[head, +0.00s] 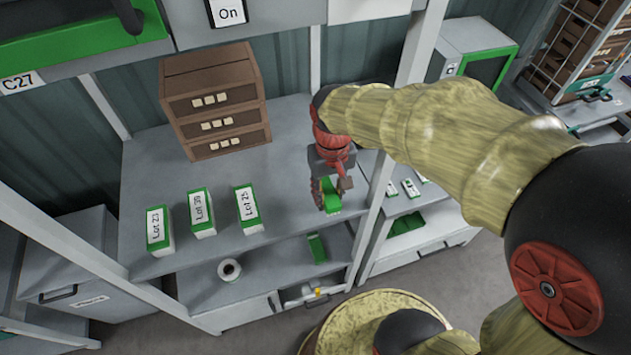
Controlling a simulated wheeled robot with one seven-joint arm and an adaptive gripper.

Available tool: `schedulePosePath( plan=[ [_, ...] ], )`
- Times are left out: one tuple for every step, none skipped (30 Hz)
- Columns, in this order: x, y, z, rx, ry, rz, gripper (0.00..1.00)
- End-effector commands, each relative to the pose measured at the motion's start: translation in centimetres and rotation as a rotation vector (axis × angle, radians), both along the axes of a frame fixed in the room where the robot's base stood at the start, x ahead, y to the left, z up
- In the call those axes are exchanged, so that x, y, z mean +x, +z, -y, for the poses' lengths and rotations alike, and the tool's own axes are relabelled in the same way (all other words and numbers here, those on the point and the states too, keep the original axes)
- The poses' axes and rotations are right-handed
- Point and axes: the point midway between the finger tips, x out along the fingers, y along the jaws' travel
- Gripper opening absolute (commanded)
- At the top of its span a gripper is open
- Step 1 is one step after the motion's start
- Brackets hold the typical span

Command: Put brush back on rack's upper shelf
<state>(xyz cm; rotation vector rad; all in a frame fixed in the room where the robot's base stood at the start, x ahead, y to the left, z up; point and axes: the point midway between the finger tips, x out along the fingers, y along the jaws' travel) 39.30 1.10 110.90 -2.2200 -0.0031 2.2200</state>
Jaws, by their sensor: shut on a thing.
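My gripper (332,178) is shut on a brush with a green body (330,197) and brownish bristles on its left side. The gripper points down and holds the brush over the right front part of the rack's upper shelf (283,175). I cannot tell whether the brush touches the shelf. The gripper and arm hide part of the brush and of the shelf behind it.
Three green-and-white lot boxes, one marked Lot 25 (248,210), stand left of the brush. Brown stacked drawers (215,103) stand behind. The lower shelf holds a white roll (229,269) and a green item (317,247). A grey post (384,190) rises just right.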

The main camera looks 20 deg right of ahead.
Motion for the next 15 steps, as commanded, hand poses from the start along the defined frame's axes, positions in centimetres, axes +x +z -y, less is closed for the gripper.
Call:
schedulePosePath(
  plan=[
    [1.2,-0.8,0.1,0.0,-0.001,-0.002,0.09],
    [1.9,-1.1,0.2,0.0,-0.001,-0.002,0.09],
    [2.8,-1.5,0.3,0.0,-0.001,-0.002,0.09],
    [3.4,-1.8,0.3,0.0,-0.001,-0.004,0.09],
    [4.1,-2.1,0.4,0.0,-0.001,-0.003,0.09],
    [5.0,-2.5,0.5,0.0,-0.001,-0.003,0.09],
    [5.6,-2.8,0.6,0.0,-0.001,-0.002,0.09],
    [6.3,-3.1,0.6,0.0,-0.001,-0.002,0.09],
    [6.8,-4.0,0.7,0.0,-0.001,-0.003,0.09],
    [7.2,-4.6,0.7,0.0,-0.001,-0.003,0.09],
    [7.6,-5.1,0.8,0.0,-0.001,-0.003,0.09],
    [8.1,-5.7,0.8,0.0,-0.001,-0.003,0.09],
    [8.5,-6.1,0.8,0.0,-0.001,-0.002,0.09],
    [8.9,-6.4,0.9,0.0,-0.001,-0.001,0.09],
    [9.2,-6.8,0.9,0.0,-0.001,-0.001,0.09]
  ],
)
